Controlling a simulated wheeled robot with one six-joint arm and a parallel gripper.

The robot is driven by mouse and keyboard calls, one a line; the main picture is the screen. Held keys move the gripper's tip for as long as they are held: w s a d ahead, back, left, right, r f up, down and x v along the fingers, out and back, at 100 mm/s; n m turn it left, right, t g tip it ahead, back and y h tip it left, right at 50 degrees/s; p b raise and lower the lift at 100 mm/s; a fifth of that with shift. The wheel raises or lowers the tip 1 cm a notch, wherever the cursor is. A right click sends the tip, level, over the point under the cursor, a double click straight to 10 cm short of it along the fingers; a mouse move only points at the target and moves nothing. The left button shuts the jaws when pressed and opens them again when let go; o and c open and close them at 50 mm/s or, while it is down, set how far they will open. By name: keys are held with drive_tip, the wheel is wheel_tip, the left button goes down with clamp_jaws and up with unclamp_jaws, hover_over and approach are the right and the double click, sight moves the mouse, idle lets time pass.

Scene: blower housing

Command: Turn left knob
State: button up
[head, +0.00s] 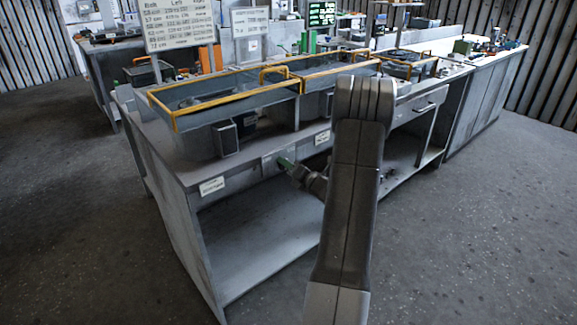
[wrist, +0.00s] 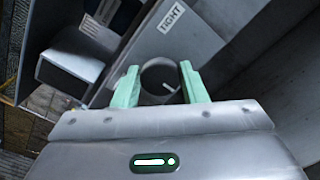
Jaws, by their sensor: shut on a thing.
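A round grey knob (wrist: 160,79) with a white pointer mark shows in the wrist view, on the front panel of the bench. My gripper (wrist: 160,84) has its two green fingers on either side of the knob, shut on it. In the head view my gripper (head: 286,163) is at the bench's front panel (head: 250,165), and the knob is hidden there. A white label (wrist: 171,17) that seems to read "TIGHT" or "RIGHT" is near the knob in the wrist view. I cannot tell from these views whether this is the left knob.
The bench top carries glass-sided housings with yellow frames (head: 235,97). A small grey box (head: 225,138) stands out near the front edge. White labels (head: 212,186) are on the front panel. Below is an open shelf (head: 260,240). The floor in front is clear.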

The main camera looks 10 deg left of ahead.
drive_tip(key=o, duration=1)
drive_tip(key=shift+c, duration=0.2)
drive_tip(key=shift+d, duration=0.1)
drive_tip(key=v, duration=1.3)
drive_tip(key=shift+s+d, duration=0.25)
drive_tip(key=x, duration=1.4)
drive_tip(key=shift+s+d, duration=0.1)
drive_tip(key=shift+d, duration=0.05)
